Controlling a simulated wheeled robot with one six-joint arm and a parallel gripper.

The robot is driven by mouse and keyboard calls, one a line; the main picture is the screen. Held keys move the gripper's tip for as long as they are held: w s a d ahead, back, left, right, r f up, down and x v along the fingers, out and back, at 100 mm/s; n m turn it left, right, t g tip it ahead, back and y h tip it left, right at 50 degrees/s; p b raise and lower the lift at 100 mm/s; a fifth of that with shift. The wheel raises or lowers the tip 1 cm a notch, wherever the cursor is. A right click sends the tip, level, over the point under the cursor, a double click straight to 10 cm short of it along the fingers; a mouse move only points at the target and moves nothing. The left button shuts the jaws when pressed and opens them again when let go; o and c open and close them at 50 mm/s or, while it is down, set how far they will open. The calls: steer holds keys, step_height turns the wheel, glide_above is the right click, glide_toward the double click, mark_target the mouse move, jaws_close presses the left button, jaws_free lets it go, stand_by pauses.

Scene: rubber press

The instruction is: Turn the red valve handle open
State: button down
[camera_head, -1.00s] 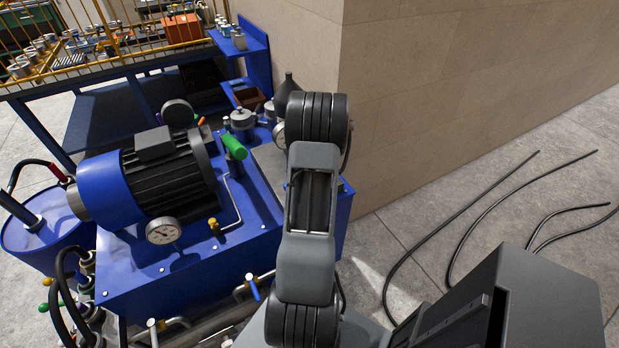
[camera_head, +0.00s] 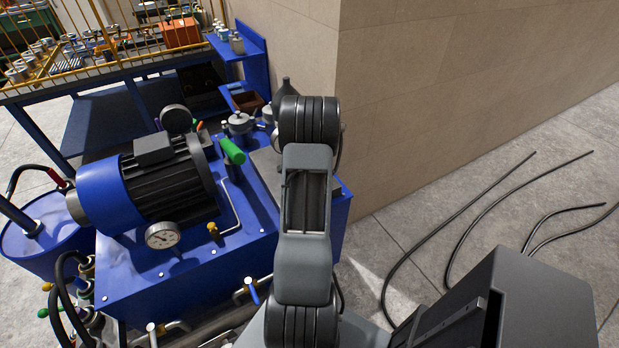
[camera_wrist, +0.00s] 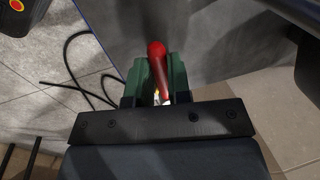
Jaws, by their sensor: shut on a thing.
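In the wrist view, the red valve handle (camera_wrist: 157,52) stands between the two green fingers of my gripper (camera_wrist: 158,78). The fingers are shut on it, one on each side, and its rounded red end sticks out beyond them. A small yellow and pale part shows low between the fingers; the rest of the valve is hidden. In the head view, neither the red handle nor my gripper shows; my arm covers that area beside the blue unit.
The blue hydraulic unit (camera_head: 190,272) carries a dark motor (camera_head: 165,185), a gauge (camera_head: 163,235) and a green-handled lever (camera_head: 233,151). A tan wall (camera_head: 430,90) stands close on the right. Black cables (camera_head: 455,215) lie on otherwise open floor.

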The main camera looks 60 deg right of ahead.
steer(key=shift+d, duration=0.1)
steer(key=c, duration=1.1)
jaws_free()
steer(key=r, duration=0.4)
steer(key=s+a+r, duration=0.1)
steer(key=r, duration=0.4)
steer(key=s+r, duration=0.1)
steer(key=r, duration=0.3)
steer(key=shift+s+a+r, duration=0.15)
steer(key=shift+a+r, duration=0.05)
steer(key=shift+r, duration=0.1)
steer(key=a+r+n, duration=0.2)
steer(key=a+n, duration=0.6)
steer(key=a, duration=0.5)
steer(key=a+r+n+t, duration=0.1)
steer(key=a+r+n, duration=0.2)
steer(key=a+n, duration=0.5)
steer(key=w+a+r+n+y, duration=0.1)
steer(key=a+n, duration=0.7)
steer(key=a, duration=1.2)
steer(key=shift+a+r+t, duration=0.25)
steer(key=shift+r+t, duration=0.05)
steer(key=shift+r, duration=0.6)
